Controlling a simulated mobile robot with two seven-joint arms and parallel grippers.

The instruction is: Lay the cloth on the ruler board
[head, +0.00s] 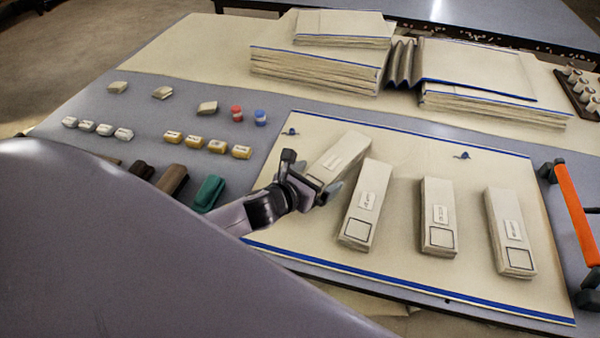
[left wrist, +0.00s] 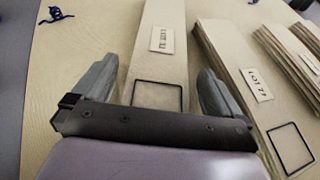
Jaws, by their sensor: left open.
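A flat beige cloth with blue edges (head: 400,270) lies on the grey table, with several long beige stacks on top. I cannot tell a separate ruler board from it. My left gripper (head: 312,180) is over the near end of the leftmost labelled stack (head: 341,152). In the left wrist view the open fingers (left wrist: 157,72) straddle this stack (left wrist: 160,60), with a label and a dark square outline between them. Nothing is visibly gripped. My right gripper is not in view.
Other labelled stacks (head: 367,202) stand to the right. Folded blue-edged cloths (head: 318,68) are piled at the back. An orange bar with black ends (head: 575,212) is at the right edge. Small blocks (head: 207,107) and a green block (head: 208,193) lie at the left.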

